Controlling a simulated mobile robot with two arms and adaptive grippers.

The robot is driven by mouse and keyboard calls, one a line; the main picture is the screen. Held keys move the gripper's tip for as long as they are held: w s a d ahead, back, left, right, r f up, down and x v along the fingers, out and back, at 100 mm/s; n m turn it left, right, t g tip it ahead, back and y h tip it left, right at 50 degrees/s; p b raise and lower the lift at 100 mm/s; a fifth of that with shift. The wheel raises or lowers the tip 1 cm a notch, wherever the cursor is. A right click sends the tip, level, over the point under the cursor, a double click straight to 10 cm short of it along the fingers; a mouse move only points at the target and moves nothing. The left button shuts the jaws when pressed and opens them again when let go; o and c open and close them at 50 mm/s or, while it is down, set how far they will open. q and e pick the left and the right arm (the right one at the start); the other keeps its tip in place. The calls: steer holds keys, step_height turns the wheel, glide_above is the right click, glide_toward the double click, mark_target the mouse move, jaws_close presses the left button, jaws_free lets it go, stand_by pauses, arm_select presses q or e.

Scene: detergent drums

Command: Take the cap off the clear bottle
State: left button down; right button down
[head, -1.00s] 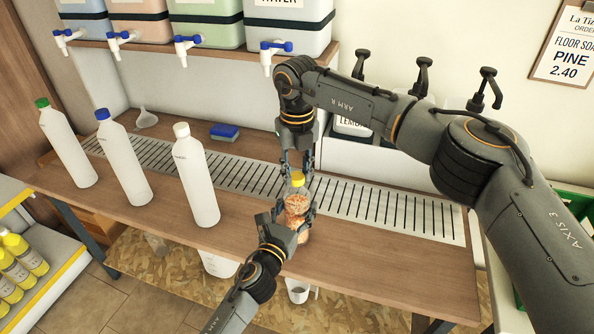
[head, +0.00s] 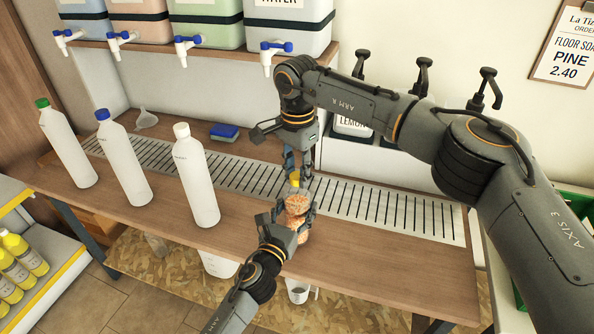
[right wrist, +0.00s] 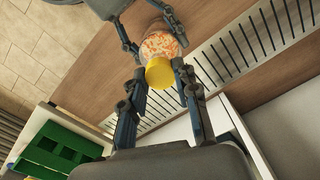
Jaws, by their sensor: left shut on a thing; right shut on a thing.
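The clear bottle (head: 297,207) has an orange speckled look and stands over the front part of the counter. My left gripper (head: 294,213) comes from the front and is shut around its body. The yellow cap (head: 294,182) is at the bottle's top, partly hidden by fingers. My right gripper (head: 296,178) points down from above and is shut on the cap. In the right wrist view the cap (right wrist: 159,73) lies between my right fingers, right against the bottle (right wrist: 162,45); I cannot tell whether there is a gap between them.
Three white bottles, with green (head: 67,145), blue (head: 124,160) and white (head: 195,175) caps, stand to the left. A slotted metal drain strip (head: 390,216) runs behind. A blue sponge (head: 224,132) and a funnel (head: 147,118) lie at the back. Drums with taps (head: 290,25) stand on the shelf above.

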mark_target(297, 176)
steer(key=n, duration=0.5)
steer(key=shift+r, duration=0.15)
stand_by(0.4)
steer(key=shift+r, duration=0.95)
steer(key=shift+r, duration=2.05)
arm_select(q)
steer(key=shift+c, duration=1.5)
jaws_free()
